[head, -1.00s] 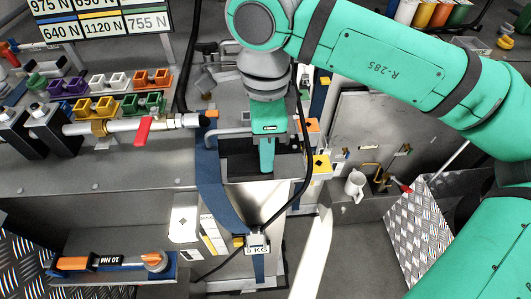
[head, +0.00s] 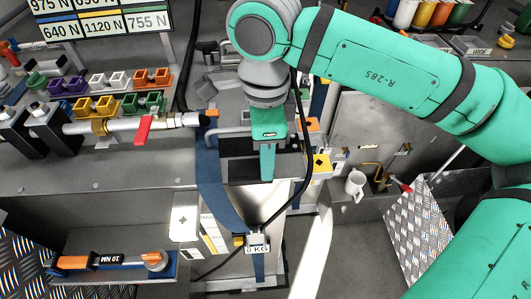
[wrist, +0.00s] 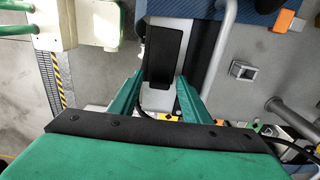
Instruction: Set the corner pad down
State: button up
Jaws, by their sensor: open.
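The black corner pad (wrist: 165,52) shows in the wrist view between and beyond my fingertips, lying along a grey body with a blue strap beside it. In the head view a dark piece that looks like the pad (head: 238,171) lies at the top edge of the grey tank, next to the blue strap (head: 211,180). My gripper (head: 267,177) points down over it, and a finger hides part of it. In the wrist view my gripper (wrist: 160,80) has its fingers apart, one on each side of the pad's near end. I cannot tell whether they touch it.
A silver pipe with a red lever (head: 144,130) lies left of my gripper. A black cable hangs just right of it, near a yellow block (head: 321,163). A "9 KG" tag (head: 258,243) hangs below. A white mug (head: 355,185) stands further right.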

notch_tip(320, 180, up, 12)
dwell(0.4)
jog(key=shift+w+f, duration=0.1)
dwell(0.3)
